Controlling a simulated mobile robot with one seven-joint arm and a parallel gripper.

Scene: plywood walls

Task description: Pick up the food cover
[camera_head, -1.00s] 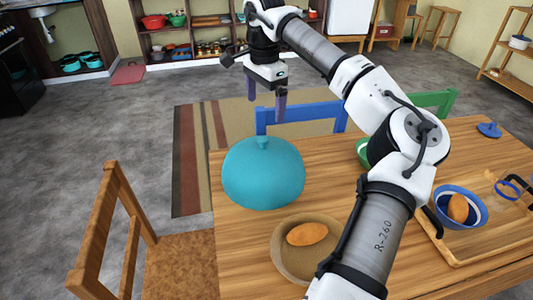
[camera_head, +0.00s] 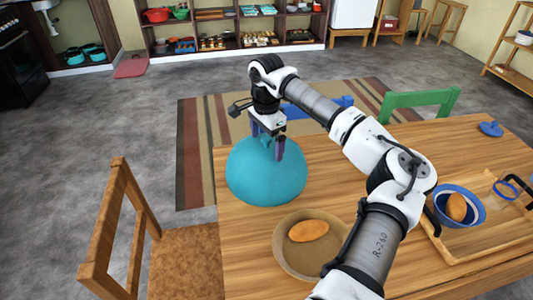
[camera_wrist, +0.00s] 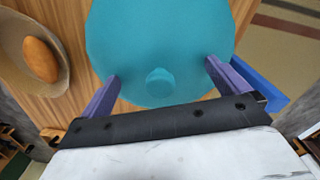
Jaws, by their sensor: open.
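The food cover (camera_head: 264,178) is a teal dome with a small knob on top, standing on the wooden table. In the wrist view the food cover (camera_wrist: 165,45) fills the upper middle, and its round knob (camera_wrist: 159,80) lies between the finger lines. My gripper (camera_head: 267,148) is open just above the top of the dome, with its purple fingers on either side of the knob. In the wrist view my gripper (camera_wrist: 162,75) has its fingers wide apart. I cannot tell whether a finger touches the dome.
A brown bowl (camera_head: 283,262) with an orange-brown food item (camera_head: 308,231) stands in front of the cover. A wooden tray (camera_head: 452,258) with a blue bowl (camera_head: 470,221) is at right. A wooden chair (camera_head: 120,215) is at left; blue (camera_head: 340,102) and green (camera_head: 420,103) chairs stand behind.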

